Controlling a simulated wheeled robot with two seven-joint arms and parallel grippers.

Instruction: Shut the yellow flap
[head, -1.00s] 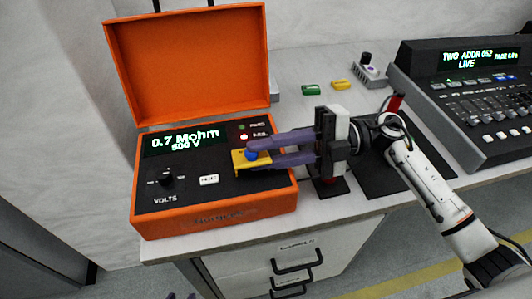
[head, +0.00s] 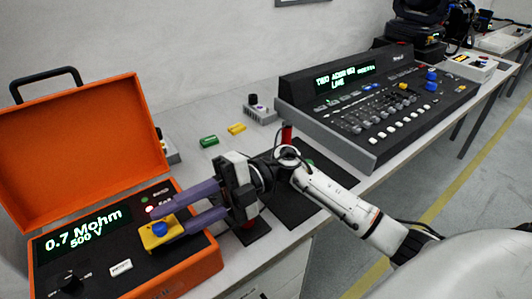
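The yellow flap (head: 156,240) is on the dark top panel of an orange tester case (head: 205,272) at the lower left of the head view. A blue round button (head: 161,229) shows at the flap. My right gripper (head: 168,224) reaches in from the right, its two purple fingers apart, one to the back and one to the front of the button. I see nothing held between them. The fingers overlap part of the flap, so I cannot tell its exact angle or whether they touch it. My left gripper is out of the picture.
The case's orange lid (head: 85,150) stands open behind its panel. A green block (head: 209,141) and a yellow block (head: 236,129) lie on the grey bench. A small switch box (head: 261,112) and a large lighting console (head: 385,105) stand to the right.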

